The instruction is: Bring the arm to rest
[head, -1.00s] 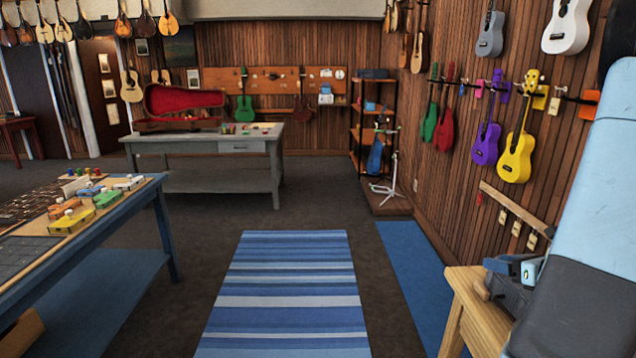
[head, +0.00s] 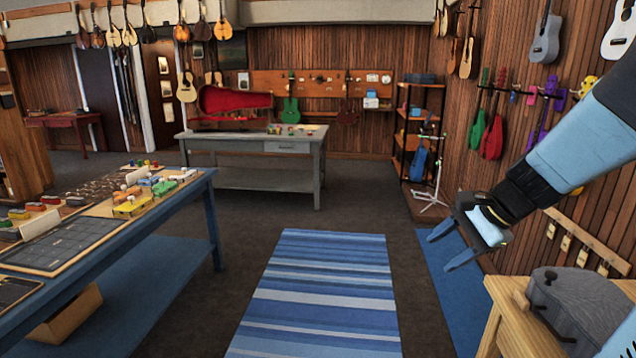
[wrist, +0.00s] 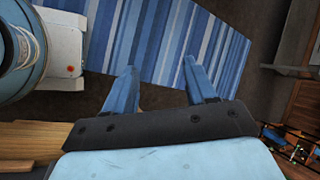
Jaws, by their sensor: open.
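My gripper (head: 452,245) is at the right of the head view, at the end of my raised blue and black arm. Its two blue fingers are spread apart with nothing between them. It hangs in the air left of the wooden stand at the lower right. In the wrist view my gripper (wrist: 163,85) also shows open and empty, with the striped rug on the floor beyond its fingers.
A blue table (head: 215,212) with small colored items stands at left. A grey bench (head: 318,165) is behind. A wooden stand (head: 505,290) bearing a dark guitar-shaped body (head: 585,300) is at lower right. The striped blue rug (head: 325,290) lies on open floor. Ukuleles hang on the right wall.

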